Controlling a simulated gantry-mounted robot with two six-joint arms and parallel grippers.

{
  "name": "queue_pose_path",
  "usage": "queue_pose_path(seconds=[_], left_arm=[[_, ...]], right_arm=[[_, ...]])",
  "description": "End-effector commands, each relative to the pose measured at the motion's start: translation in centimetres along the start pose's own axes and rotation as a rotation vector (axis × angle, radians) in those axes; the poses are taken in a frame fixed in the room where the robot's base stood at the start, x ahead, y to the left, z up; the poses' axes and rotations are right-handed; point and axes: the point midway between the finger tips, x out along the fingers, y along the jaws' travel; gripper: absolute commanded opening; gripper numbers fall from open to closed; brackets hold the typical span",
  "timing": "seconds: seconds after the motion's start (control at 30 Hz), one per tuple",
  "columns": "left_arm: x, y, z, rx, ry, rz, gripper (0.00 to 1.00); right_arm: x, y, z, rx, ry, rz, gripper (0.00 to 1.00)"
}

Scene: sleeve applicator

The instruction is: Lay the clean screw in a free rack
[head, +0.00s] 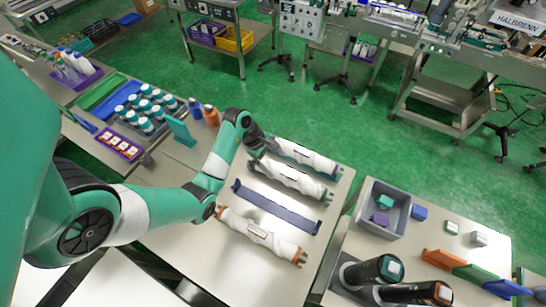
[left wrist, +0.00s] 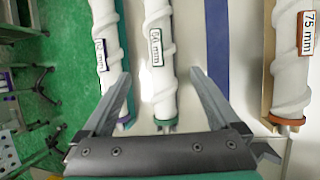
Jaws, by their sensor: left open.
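Three white spiral screws lie on the table: a far one (head: 308,157) on a teal rack, a middle one (head: 296,180), and a near one (head: 262,236) with orange ends. The middle screw (left wrist: 158,50) has a green end and a label hard to read. A blue rack (head: 275,207) between middle and near screws is empty; it also shows in the left wrist view (left wrist: 217,45). My left gripper (left wrist: 160,75) is open, its fingers on either side of the middle screw.
A grey bin (head: 385,205) with small blocks stands on the table to the right, beside dark cylinders (head: 372,270). Several bottles (head: 145,108) stand at left, near a teal upright plate (head: 181,129). The table front below the near screw is bare.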

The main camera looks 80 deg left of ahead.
Motion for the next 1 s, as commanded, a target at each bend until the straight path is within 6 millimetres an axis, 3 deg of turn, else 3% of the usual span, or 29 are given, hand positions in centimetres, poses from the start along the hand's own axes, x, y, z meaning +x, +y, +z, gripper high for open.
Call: queue_pose_path(seconds=[0.1,0.47,0.57,0.67,0.77,0.8,0.87,0.9,0.97,1.0], left_arm=[[-0.8,0.0,0.0,0.0,0.0,0.001,0.96],[-0.8,0.1,0.1,0.001,-0.004,0.004,0.96],[-1.2,1.6,2.1,0.015,-0.055,0.059,0.96],[-3.0,5.0,7.6,0.036,-0.21,0.197,0.96],[-7.5,8.7,16.5,0.042,-0.492,0.366,0.96],[-10.1,9.6,20.4,0.036,-0.632,0.42,0.96],[-14.8,10.2,25.8,0.014,-0.858,0.475,0.96],[-18.4,10.1,29.1,-0.007,-1.018,0.492,0.96],[-24.3,9.3,33.2,-0.051,-1.272,0.48,0.96],[-28.4,8.4,35.4,-0.09,-1.449,0.446,0.96]], right_arm=[[0.2,0.0,-0.1,0.0,0.0,0.0,0.5],[0.1,0.0,-0.1,0.0,0.0,0.0,0.5],[0.1,0.0,-0.1,0.0,0.0,0.0,0.5],[0.1,0.0,-0.1,0.0,0.0,0.0,0.5],[0.1,0.0,-0.1,0.0,0.0,0.0,0.5],[0.1,0.0,-0.1,0.0,0.0,0.0,0.5],[0.1,0.0,-0.1,0.0,0.0,0.0,0.5],[0.1,0.0,-0.1,0.0,0.0,0.0,0.5],[0.1,0.0,-0.1,0.0,0.0,0.0,0.5],[0.1,0.0,-0.1,0.0,0.0,0.0,0.5]])
